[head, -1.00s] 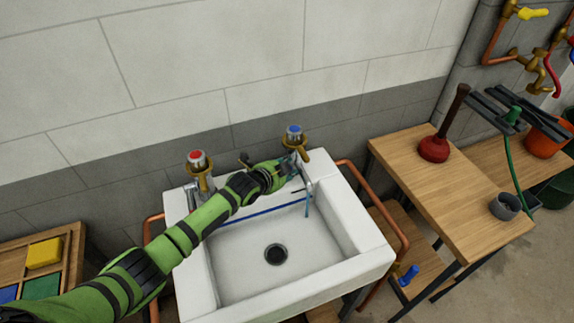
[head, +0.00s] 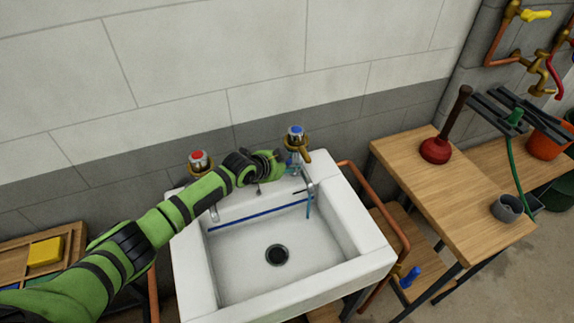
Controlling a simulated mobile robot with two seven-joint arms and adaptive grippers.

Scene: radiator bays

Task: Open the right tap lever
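The right tap (head: 296,133) has a blue-marked cap and a brass lever (head: 304,155) that points down and to the right. It stands at the back right corner of the white sink (head: 352,232). My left gripper (head: 291,166) is at the right tap, just below and left of the lever. Its fingers are small and partly hidden, so I cannot tell whether they touch the lever or are open. A chrome spout (head: 306,182) shows below, with a thin blue streak under it. The left tap (head: 198,160) has a red-marked cap. My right gripper is out of view.
Copper pipes (head: 392,217) run beside the sink. A wooden table (head: 450,205) at the right holds a red plunger (head: 436,150) and a grey cup (head: 507,207). A wooden tray (head: 75,245) lies at the left.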

